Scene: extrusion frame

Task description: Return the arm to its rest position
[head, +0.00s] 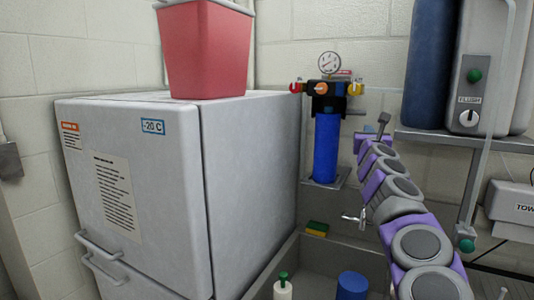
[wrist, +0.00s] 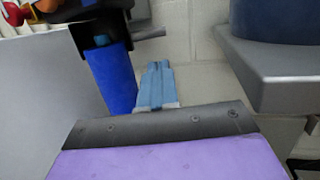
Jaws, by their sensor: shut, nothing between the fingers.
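My arm, with purple and grey links, reaches up and away from the lower right in the head view. My gripper (head: 383,122) is at its far end, small and partly hidden by the links, in front of the pale block wall. In the wrist view my gripper (wrist: 158,68) shows as light blue fingers lying together, shut and empty. They point toward the wall. A blue filter cylinder (head: 326,148) hangs just left of my gripper in the head view. It also shows left of the fingers in the wrist view (wrist: 110,78).
A white freezer (head: 250,180) with a red bin (head: 207,50) on top fills the left. A grey shelf (head: 470,138) with a control box (head: 482,75) is close on the right. Below is a sink (head: 325,262) with a tap (head: 357,218) and a sponge (head: 317,229).

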